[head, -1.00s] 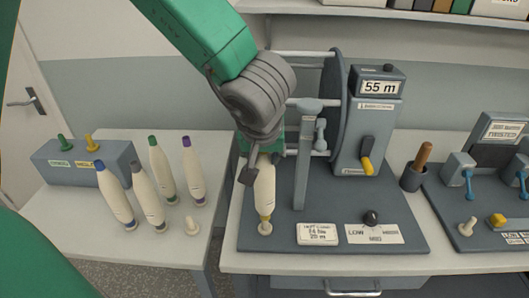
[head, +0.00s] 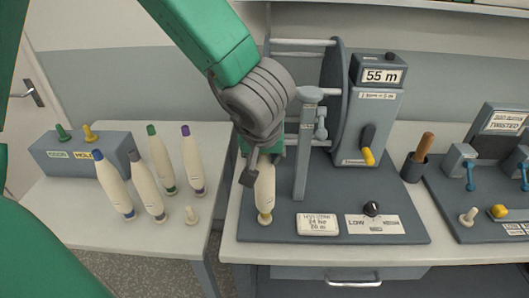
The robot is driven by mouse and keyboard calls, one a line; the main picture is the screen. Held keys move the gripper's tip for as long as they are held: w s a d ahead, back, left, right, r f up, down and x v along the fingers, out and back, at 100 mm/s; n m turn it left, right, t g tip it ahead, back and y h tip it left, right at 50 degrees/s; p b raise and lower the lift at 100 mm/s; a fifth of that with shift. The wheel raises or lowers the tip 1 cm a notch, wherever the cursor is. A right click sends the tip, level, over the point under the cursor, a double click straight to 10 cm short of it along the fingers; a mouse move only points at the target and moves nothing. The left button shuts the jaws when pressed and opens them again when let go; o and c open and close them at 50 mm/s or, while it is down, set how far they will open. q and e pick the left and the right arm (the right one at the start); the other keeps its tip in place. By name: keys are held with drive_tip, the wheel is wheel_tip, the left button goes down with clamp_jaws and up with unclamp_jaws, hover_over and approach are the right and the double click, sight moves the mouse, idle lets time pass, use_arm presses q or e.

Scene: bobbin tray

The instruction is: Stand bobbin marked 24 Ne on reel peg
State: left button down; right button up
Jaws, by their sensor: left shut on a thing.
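My left gripper (head: 262,165) is shut on the upper part of a cream bobbin (head: 265,192) with a yellowish lower end. The bobbin is upright at the front left of the grey reel base. Its foot is over the reel peg, whose pale flange (head: 264,222) shows just below; the peg itself is hidden. I cannot tell whether the bobbin is fully seated. No marking on it is readable. My right gripper is not in view.
Several other bobbins, including a blue-tipped one (head: 114,187) and a purple-tipped one (head: 193,165), stand on the left table beside an empty peg (head: 192,215). A grey post (head: 304,150) and the reel wheel (head: 333,85) are close right of my gripper.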

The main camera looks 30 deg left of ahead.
use_arm(q)
drive_tip(key=shift+f, duration=0.7)
drive_tip(key=c, duration=1.1)
unclamp_jaws()
drive_tip(key=shift+r, duration=0.1)
drive_tip(key=v, duration=1.1)
drive_tip(key=shift+s+r, duration=0.2)
drive_tip(key=shift+r, duration=0.05)
drive_tip(key=shift+d, duration=0.1)
